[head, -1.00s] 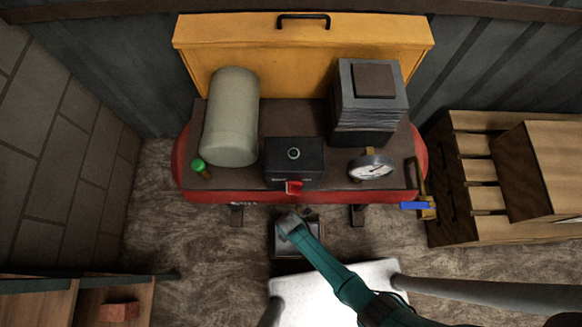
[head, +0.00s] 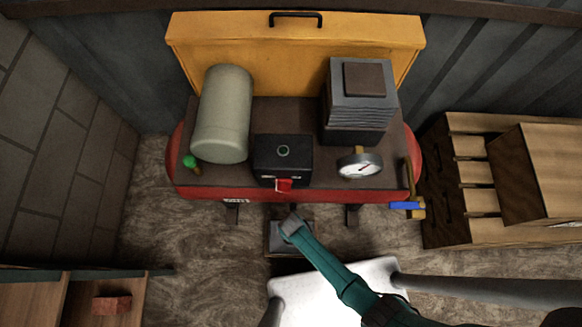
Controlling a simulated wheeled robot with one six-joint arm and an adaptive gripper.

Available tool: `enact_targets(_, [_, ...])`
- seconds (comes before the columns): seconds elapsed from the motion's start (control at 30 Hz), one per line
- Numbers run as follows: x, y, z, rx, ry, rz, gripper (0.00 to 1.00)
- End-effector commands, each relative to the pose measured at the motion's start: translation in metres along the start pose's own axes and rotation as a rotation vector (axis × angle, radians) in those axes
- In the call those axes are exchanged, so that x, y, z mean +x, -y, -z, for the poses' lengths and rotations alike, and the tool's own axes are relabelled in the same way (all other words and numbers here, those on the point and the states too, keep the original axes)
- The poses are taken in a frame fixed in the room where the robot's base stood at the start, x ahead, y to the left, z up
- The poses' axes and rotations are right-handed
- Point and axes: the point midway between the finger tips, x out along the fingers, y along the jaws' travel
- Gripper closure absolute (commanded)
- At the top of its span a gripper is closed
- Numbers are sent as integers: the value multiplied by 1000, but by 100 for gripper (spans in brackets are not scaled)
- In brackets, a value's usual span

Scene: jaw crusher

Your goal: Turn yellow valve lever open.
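No yellow lever is plain to see. A brass-yellow valve (head: 418,212) with a blue lever handle (head: 406,206) is at the right end of the red compressor tank (head: 215,193). The blue handle points left, across the tank's front edge. My teal arm reaches up from the bottom to the floor area in front of the tank. Its end (head: 293,222) is left of the blue handle and apart from it. My gripper's fingers are too dark and small to make out, and nothing is seen held.
A pressure gauge (head: 360,163), a black box (head: 283,160) with a red switch (head: 284,185), and a green knob (head: 190,162) are on the compressor. Wooden pallets (head: 470,230) stand close right of the valve. A brick (head: 112,304) lies on the lower-left shelf.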

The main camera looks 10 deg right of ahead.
Motion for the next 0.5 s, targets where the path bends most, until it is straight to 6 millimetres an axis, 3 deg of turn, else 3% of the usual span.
enact_targets(0.5, [0,1,0,-32,0,2,100])
